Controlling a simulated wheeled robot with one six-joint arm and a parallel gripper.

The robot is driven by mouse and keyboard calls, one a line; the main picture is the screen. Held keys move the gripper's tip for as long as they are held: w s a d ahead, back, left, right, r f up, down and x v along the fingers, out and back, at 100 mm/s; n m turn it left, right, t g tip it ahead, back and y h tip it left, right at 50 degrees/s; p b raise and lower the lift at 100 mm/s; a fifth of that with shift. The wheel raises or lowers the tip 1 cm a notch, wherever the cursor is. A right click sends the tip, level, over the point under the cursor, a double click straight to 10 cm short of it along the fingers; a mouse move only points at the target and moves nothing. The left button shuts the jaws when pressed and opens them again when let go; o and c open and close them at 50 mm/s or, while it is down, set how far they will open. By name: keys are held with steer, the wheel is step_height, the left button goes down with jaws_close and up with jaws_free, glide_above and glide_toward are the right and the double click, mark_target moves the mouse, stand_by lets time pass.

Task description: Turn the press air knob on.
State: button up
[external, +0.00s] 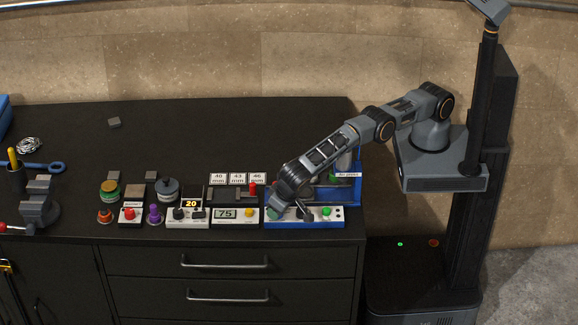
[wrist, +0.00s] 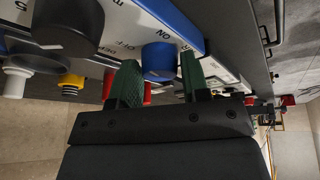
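The blue air knob (wrist: 160,62) sits on the pale panel edged in blue in the wrist view, between the printed OFF and ON marks. In the external view my gripper (external: 278,207) is down at the left part of the blue-based press (external: 335,222), and the arm hides the knob there. A green button (external: 326,211) is on the press's front panel, right of my gripper.
A black knob (wrist: 68,28) and a yellow button (wrist: 70,84) are near my fingers. A unit with display 75 (external: 225,214) and one with display 20 (external: 190,204) stand left of the press. The table's back (external: 230,125) is mostly clear.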

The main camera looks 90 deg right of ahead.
steer(key=shift+o, duration=0.3)
steer(key=shift+s+a+r, duration=0.1)
steer(key=shift+a+r, duration=0.05)
steer(key=shift+r, duration=0.3)
steer(key=p+v, duration=0.5)
steer(key=v, duration=0.8)
steer(key=shift+p, duration=0.4)
steer(key=shift+f, duration=0.1)
